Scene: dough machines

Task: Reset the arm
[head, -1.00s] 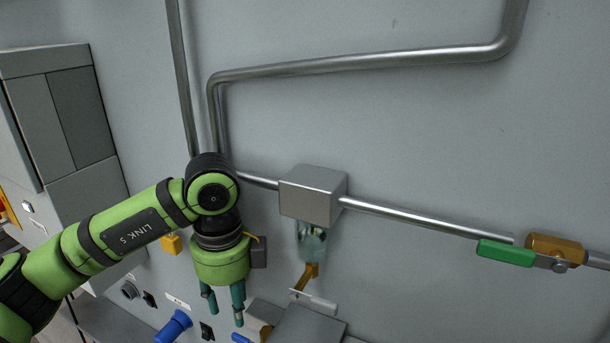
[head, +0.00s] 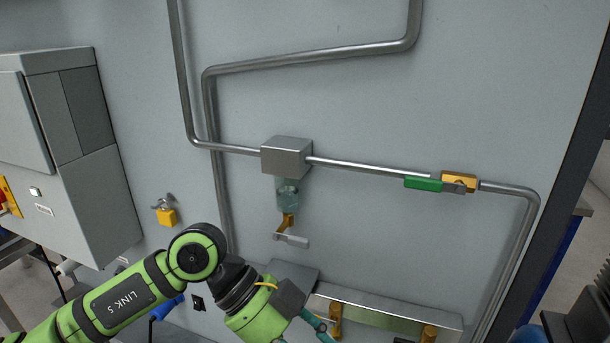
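My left arm, green and black, comes in from the lower left. Its gripper (head: 308,337) is low in the head view, tilted down to the right. One teal finger shows almost whole and the other is mostly cut off by the bottom edge. The fingers stand apart with nothing seen between them. The gripper is in front of the wall, below the glass filter bowl (head: 287,193) and its small lever. My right gripper is not in view.
A metal box (head: 287,157) joins pipes on the grey wall. A green-handled valve (head: 424,184) is to its right. A grey cabinet (head: 92,150) stands at the left. A metal ledge (head: 395,305) runs along the bottom.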

